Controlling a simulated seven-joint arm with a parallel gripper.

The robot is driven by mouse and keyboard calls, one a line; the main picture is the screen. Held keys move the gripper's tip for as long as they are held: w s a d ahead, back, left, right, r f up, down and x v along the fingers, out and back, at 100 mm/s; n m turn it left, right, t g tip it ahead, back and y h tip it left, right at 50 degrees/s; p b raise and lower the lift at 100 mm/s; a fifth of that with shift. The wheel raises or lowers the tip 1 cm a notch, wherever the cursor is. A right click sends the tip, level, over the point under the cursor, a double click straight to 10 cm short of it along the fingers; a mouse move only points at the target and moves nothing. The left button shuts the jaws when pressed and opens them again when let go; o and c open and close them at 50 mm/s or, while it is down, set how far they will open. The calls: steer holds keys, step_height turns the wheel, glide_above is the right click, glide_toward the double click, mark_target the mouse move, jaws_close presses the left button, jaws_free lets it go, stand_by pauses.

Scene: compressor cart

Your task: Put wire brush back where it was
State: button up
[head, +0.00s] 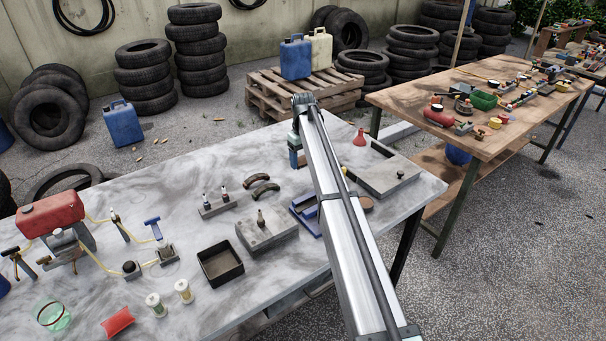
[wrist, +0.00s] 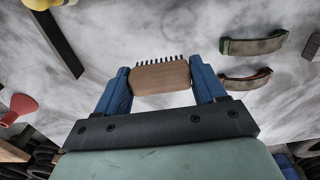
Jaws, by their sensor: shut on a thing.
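The wire brush (wrist: 160,77) is a wooden block with a row of dark bristles along its far edge in the wrist view. My gripper (wrist: 161,74) is shut on it, with one blue finger at each end of the block. The brush is held over the grey marbled bench (wrist: 120,35). In the head view my gripper (head: 297,158) is at the far part of the bench (head: 150,195), partly behind my arm. The brush cannot be made out clearly there. Its height above the bench is hard to tell.
Two curved brake shoes (head: 258,185) lie left of my gripper, and a red funnel (head: 359,139) stands right. A grey metal block (head: 267,232), a blue-framed item (head: 305,213) and a black tray (head: 220,264) are nearer. Clear bench lies to the left and behind.

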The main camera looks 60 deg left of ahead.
mark_target(303, 180)
steer(key=shift+f, duration=3.1)
steer(key=o, duration=1)
steer(key=shift+f, duration=0.1)
step_height(303, 180, up, 12)
steer(key=shift+r, duration=0.15)
